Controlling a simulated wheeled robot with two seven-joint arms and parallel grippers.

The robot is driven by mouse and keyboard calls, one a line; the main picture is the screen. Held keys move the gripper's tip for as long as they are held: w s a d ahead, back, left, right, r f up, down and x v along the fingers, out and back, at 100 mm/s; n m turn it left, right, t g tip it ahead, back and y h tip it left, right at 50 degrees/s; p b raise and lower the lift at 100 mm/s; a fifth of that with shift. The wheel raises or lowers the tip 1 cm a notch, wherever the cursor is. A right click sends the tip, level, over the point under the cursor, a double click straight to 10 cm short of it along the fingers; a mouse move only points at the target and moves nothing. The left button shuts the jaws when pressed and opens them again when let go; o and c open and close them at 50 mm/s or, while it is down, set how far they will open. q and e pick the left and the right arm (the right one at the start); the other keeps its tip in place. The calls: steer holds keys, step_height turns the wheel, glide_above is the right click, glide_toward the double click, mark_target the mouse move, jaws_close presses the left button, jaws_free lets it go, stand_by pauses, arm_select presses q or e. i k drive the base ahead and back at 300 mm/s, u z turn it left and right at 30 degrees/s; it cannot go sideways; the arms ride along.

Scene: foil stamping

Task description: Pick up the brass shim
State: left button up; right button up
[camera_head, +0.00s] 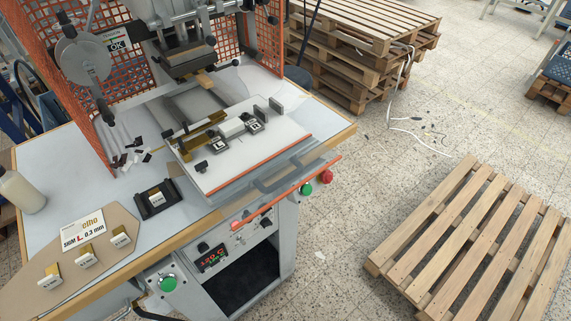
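Several small brass shims with white tags are in the camera_head view. One shim (53,272), a second shim (87,251) and a third shim (120,235) lie apart in a slanting row on a tan board (30,297) at the front left of the table. Another tagged piece (157,196) sits in a black holder (146,212) to the right of the board. A white card (82,229) with shim lettering and "0.3 mm" lies behind the row. The tag markings are too small to read. Neither of my grippers is in view.
The stamping press (185,50) stands at the back, with an orange mesh guard (110,75) beside it. A white plate (240,160) with clamps and brass-coloured parts lies below the press head. A white bottle (20,190) stands at the left edge. Dark scraps (128,158) lie near the guard.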

mark_target(52, 280)
steer(key=u, duration=2.05)
